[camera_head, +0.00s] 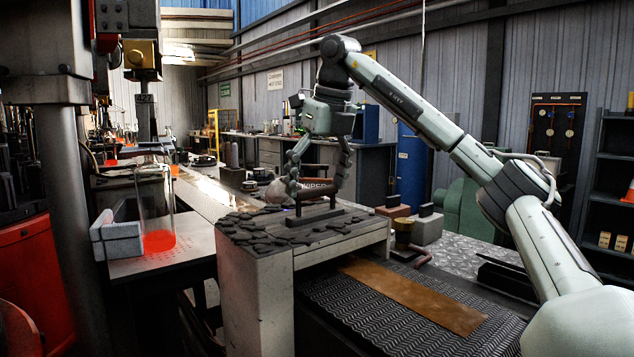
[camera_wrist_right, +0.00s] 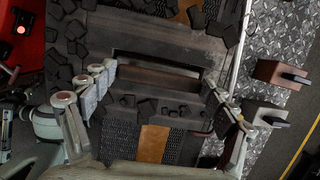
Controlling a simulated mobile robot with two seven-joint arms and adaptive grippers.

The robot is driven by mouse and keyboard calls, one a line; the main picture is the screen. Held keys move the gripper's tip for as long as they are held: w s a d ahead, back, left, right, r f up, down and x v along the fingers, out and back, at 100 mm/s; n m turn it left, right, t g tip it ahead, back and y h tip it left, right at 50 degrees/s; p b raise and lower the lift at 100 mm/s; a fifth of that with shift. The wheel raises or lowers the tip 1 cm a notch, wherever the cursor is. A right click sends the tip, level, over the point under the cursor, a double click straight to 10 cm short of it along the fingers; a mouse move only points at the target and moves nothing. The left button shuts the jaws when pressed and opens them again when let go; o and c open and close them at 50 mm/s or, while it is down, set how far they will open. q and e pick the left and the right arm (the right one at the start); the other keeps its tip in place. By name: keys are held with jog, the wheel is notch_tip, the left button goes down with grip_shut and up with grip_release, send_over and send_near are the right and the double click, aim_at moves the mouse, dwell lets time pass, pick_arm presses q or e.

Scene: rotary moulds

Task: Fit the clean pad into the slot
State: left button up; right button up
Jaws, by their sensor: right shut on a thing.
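My right gripper (camera_head: 318,178) is above the pale machine block, fingers pointing down, shut on a dark brownish block (camera_head: 318,186) with lettering on its side. In the right wrist view the fingers (camera_wrist_right: 165,100) stand on either side of a dark bar, and a long rectangular slot (camera_wrist_right: 155,72) shows beyond it. A low dark piece (camera_head: 315,217) lies on the block top under the gripper. Two handled pads stand apart to the right: a brown one (camera_head: 390,210) and a pale grey one (camera_head: 427,228). I cannot tell which pad is the clean one. My left gripper is not in view.
Dark flakes (camera_head: 262,232) cover the machine block's top. A ridged dark belt (camera_head: 345,305) with a brown strip (camera_head: 415,292) runs in front. A clear container with red contents (camera_head: 157,215) stands on the left table. Metal plate (camera_head: 455,250) lies right.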

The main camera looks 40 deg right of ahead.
jog(key=shift+f, duration=0.35)
dwell(0.4)
jog(key=o, duration=1.7)
jog(key=v, duration=1.2)
jog(key=shift+s, duration=0.1)
